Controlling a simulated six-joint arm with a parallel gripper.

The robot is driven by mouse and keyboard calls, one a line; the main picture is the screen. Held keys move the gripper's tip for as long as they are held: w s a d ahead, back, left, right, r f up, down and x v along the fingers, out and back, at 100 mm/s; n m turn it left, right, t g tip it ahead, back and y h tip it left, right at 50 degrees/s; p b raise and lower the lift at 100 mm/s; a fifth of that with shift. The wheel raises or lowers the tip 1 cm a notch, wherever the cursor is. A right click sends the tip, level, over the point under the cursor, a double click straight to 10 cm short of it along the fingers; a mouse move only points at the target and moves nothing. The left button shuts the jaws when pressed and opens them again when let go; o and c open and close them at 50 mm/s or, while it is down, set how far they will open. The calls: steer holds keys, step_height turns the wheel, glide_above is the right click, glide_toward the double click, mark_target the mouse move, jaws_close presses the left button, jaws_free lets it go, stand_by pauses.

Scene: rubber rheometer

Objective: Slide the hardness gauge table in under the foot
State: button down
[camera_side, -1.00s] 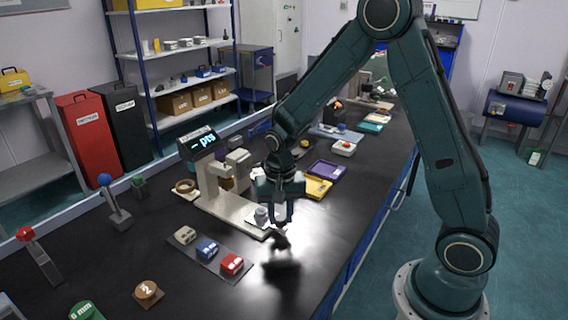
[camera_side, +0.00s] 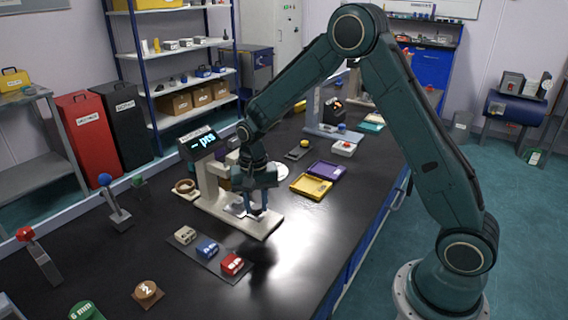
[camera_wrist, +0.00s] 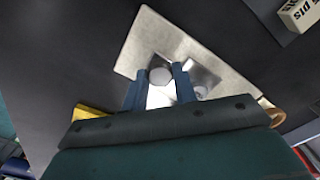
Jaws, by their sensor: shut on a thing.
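The hardness gauge (camera_side: 207,182) is a cream stand with a lit display on its column. Its pale base plate (camera_side: 262,226) reaches toward the front right, and also shows in the wrist view (camera_wrist: 146,32). The gauge table (camera_wrist: 204,72) is a shiny square plate on that base; in the side view (camera_side: 234,209) it lies left of my fingers, near the gauge head. My gripper (camera_side: 257,208) is low over the base, fingers down. In the wrist view its fingers (camera_wrist: 157,82) stand either side of a grey round piece at the table. The foot's contact is hidden.
Cream, blue and red blocks (camera_side: 207,249) sit on a dark strip in front of the gauge. Yellow (camera_side: 311,186) and purple (camera_side: 326,170) trays lie behind right. A brown ring dish (camera_side: 186,187) stands left of the column. The bench at front right is clear.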

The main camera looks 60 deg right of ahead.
steer(key=c, duration=1.1)
jaws_free()
steer(key=shift+r, duration=0.2)
step_height(320, 180, up, 14)
steer(key=shift+f, duration=0.25)
